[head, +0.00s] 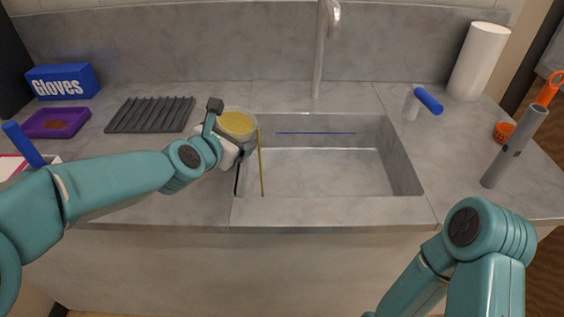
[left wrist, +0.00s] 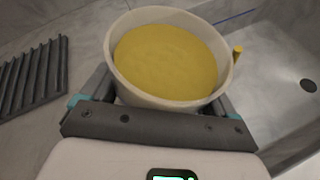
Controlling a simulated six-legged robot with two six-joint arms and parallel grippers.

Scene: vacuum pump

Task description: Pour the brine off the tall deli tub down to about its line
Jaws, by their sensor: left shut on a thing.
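The tall deli tub (head: 240,136) is pale, and yellow brine (head: 236,123) shows through its open top. My left gripper (head: 232,146) is shut on the tub and holds it over the left edge of the sink. A thin yellow stream (head: 261,165) drops from the tub's right side into the sink (head: 320,172). In the left wrist view the tub (left wrist: 125,85) stands between the fingers, the brine (left wrist: 165,62) fills it near the rim, and the stream (left wrist: 237,52) shows at its right. The tub's line is not visible. My right arm shows at lower right; its gripper is out of view.
A ribbed dark rack (head: 150,114), purple tray (head: 55,123) and blue gloves box (head: 62,82) are at left. The faucet (head: 319,50) rises behind the sink. A paper roll (head: 478,62), blue-handled item (head: 428,101) and grey cylinder (head: 514,146) stand at right.

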